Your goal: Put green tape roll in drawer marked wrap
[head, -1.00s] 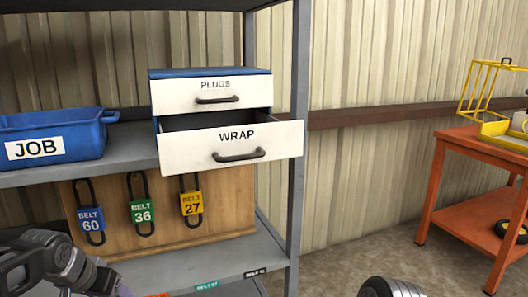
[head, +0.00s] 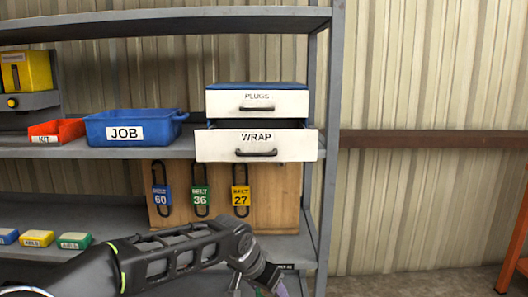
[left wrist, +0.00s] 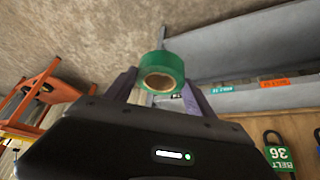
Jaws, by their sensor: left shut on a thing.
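The green tape roll (left wrist: 163,64) is between the fingers of my left gripper (left wrist: 158,92), which is shut on it. In the head view my left gripper (head: 268,282) is at the bottom edge, below and in front of the drawers; the roll cannot be made out there. The drawer marked WRAP (head: 293,146) is pulled out, its white front standing forward of the drawer above; its inside is mostly hidden. The drawer marked PLUGS (head: 285,103), directly above, looks shut. My right gripper is not in view.
A blue JOB bin (head: 165,120) and a red KIT bin (head: 65,130) stand on the shelf (head: 190,148) left of the drawers. A grey rack post (head: 329,180) stands just right. An orange table (head: 518,235) is far right.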

